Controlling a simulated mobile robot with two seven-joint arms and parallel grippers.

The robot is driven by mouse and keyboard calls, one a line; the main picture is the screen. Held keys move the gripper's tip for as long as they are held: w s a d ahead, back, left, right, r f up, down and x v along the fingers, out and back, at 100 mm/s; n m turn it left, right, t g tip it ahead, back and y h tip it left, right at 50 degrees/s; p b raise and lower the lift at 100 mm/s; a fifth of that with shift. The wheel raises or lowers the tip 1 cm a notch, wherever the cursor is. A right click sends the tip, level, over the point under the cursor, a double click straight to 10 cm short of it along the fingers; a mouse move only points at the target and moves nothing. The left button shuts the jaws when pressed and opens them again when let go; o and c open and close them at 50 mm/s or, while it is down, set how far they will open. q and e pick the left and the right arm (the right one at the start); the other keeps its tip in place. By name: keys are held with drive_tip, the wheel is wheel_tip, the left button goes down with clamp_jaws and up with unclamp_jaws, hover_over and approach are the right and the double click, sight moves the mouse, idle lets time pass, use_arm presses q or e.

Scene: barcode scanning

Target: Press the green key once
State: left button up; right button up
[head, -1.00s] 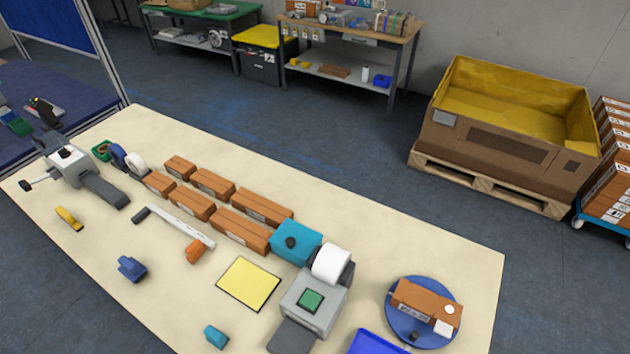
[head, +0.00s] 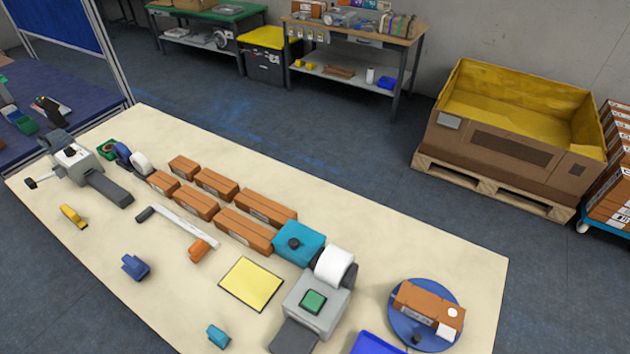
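The green key (head: 314,301) is a square button on top of a grey label printer (head: 330,317) at the front middle of the cream table. A white label roll (head: 334,265) sits at the printer's back, beside a teal box (head: 299,242) with a dark knob. The key's top is uncovered and nothing touches it. Neither of my grippers shows in the head view.
A blue turntable (head: 398,333) carrying an orange-brown box (head: 428,304) stands right of the printer, with a blue tray (head: 378,343) at the front edge. A yellow pad (head: 251,284) lies left of it. Several brown boxes (head: 244,230) stand in rows behind. The table's right rear is clear.

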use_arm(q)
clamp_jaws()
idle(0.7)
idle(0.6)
